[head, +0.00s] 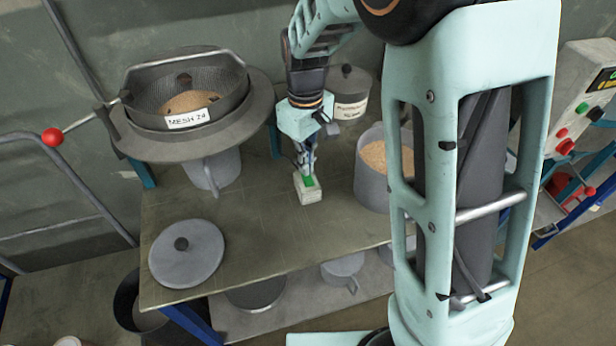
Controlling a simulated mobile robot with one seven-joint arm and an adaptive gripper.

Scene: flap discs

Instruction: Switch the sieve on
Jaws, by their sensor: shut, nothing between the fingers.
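The sieve (237,88) is a round mesh pan labelled "MESH 24", with brown grains in it, set in a wide grey ring on the left. A small pale switch box (309,197) with a green top part stands on the table, right of the sieve. My gripper (306,172) points down with its shut fingertips right at the top of this box, by the green part. They hold nothing. I cannot tell whether they touch or press the green part, and the fingers hide some of the box top.
A bin of brown grains (370,190) and a lidded, labelled container (349,92) stand right of and behind the box. A grey lid (187,254) lies at the table's front left. A red-knobbed rod (52,137) sticks out left. Bare table (255,230) lies in front.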

